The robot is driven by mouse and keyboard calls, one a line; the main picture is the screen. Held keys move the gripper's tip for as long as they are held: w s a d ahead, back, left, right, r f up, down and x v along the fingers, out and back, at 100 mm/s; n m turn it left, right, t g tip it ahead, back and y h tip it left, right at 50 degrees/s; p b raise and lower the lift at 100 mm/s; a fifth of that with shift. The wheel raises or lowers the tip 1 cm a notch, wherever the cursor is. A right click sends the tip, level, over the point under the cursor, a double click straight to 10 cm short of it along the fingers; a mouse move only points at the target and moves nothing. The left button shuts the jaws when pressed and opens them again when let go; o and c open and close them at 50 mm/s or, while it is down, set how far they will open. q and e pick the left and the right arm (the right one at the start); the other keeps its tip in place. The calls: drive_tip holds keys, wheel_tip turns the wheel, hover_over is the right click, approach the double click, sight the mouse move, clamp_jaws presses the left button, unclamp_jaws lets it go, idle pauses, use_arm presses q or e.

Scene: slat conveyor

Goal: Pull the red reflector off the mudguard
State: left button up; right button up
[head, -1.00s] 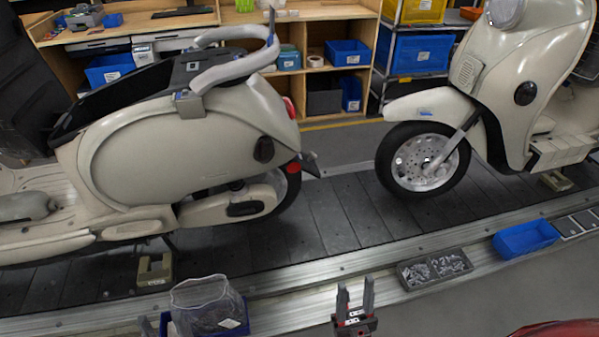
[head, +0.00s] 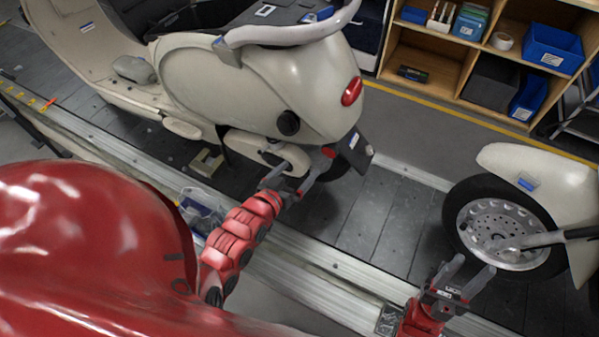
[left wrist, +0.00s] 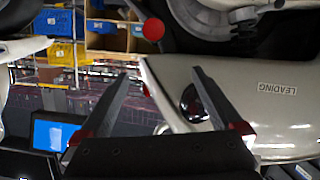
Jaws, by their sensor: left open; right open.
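The red reflector (left wrist: 153,29) is a small round disc in the left wrist view, above and beyond my fingertips, on the dark mudguard (head: 353,148). In the head view a small red patch (head: 328,152), apparently the reflector, shows right by one fingertip, partly hidden. My left gripper (head: 304,161) is open and empty beside the rear of the cream scooter. Its two fingers also show in the left wrist view (left wrist: 160,75), with the reflector not between them. My right gripper (head: 470,264) is open and empty in front of the other scooter's wheel.
The second scooter's front wheel (head: 500,225) stands to the right. Dark slats (head: 395,215) between the scooters are clear.

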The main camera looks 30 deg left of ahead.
use_arm(q)
drive_tip(key=d, duration=0.1)
drive_tip(key=g+p, duration=0.1)
drive_tip(key=p, duration=0.2)
approach(328, 152)
drive_tip(key=shift+h, duration=0.3)
drive_tip(key=x, duration=0.9)
drive_tip(key=shift+a+f, duration=0.1)
drive_tip(key=shift+a, duration=0.05)
drive_tip(key=shift+c, duration=0.2)
clamp_jaws()
